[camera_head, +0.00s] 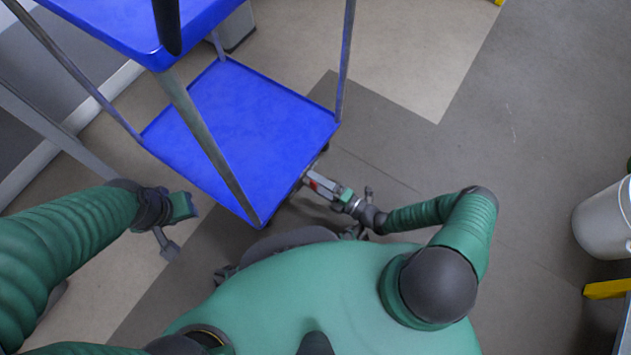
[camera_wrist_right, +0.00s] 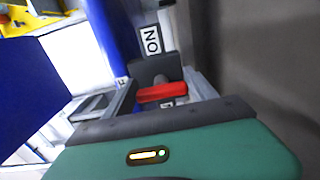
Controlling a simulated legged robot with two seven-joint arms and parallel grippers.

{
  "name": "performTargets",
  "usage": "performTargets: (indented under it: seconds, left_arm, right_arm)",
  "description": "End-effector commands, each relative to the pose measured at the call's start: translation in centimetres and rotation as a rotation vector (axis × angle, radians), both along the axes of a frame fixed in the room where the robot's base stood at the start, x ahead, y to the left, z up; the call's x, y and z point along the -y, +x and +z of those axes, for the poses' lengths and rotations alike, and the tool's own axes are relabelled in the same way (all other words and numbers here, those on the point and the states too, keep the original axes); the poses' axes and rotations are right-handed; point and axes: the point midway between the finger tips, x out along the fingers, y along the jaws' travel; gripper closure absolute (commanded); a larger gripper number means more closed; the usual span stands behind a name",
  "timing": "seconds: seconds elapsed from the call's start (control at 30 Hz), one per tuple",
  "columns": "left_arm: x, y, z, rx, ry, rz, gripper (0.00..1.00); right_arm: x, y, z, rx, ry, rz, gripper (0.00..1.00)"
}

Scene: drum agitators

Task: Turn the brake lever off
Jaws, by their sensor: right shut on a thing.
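The blue cart (camera_head: 262,118) stands in front of me with two shelves on grey posts. The brake lever (camera_wrist_right: 162,92) is red with a dark pad behind it, low at the cart's near right corner. A white label reading "ON" (camera_wrist_right: 151,40) shows beyond it. My right gripper (camera_head: 312,183) reaches down at that corner and is shut on the red lever, which lies between its fingers in the right wrist view. The lever's mounting is mostly hidden. My left gripper (camera_head: 168,246) hangs left of the cart, away from the lever; its finger gap is unclear.
A white bucket (camera_head: 602,220) stands at the far right near a yellow piece (camera_head: 608,289). A light grey bin (camera_head: 236,28) is behind the cart. The grey floor (camera_head: 500,150) to the right of the cart is clear.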

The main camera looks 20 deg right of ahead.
Motion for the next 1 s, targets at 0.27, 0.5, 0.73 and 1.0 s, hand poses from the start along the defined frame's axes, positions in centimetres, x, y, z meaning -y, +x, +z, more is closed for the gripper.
performTargets:
  seconds: [0.27, 0.5, 0.73, 1.0]
  left_arm:
    - [0.00, 0.00, -0.18, 0.000, 0.000, 0.000, 0.64]
    - [0.00, 0.00, -0.18, 0.000, 0.000, 0.000, 0.64]
    - [0.00, 0.00, -0.17, 0.000, 0.000, 0.000, 0.64]
    - [0.00, 0.00, -0.18, 0.000, 0.000, 0.000, 0.64]
  right_arm:
    - [-0.99, -0.70, -0.13, -0.015, 0.031, 0.014, 0.75]
    - [-1.02, -0.72, -0.10, -0.014, 0.031, 0.015, 0.32]
    - [-1.03, -0.72, -0.18, -0.016, 0.029, 0.015, 0.13]
    - [-1.02, -0.72, -0.23, -0.017, 0.027, 0.015, 0.13]
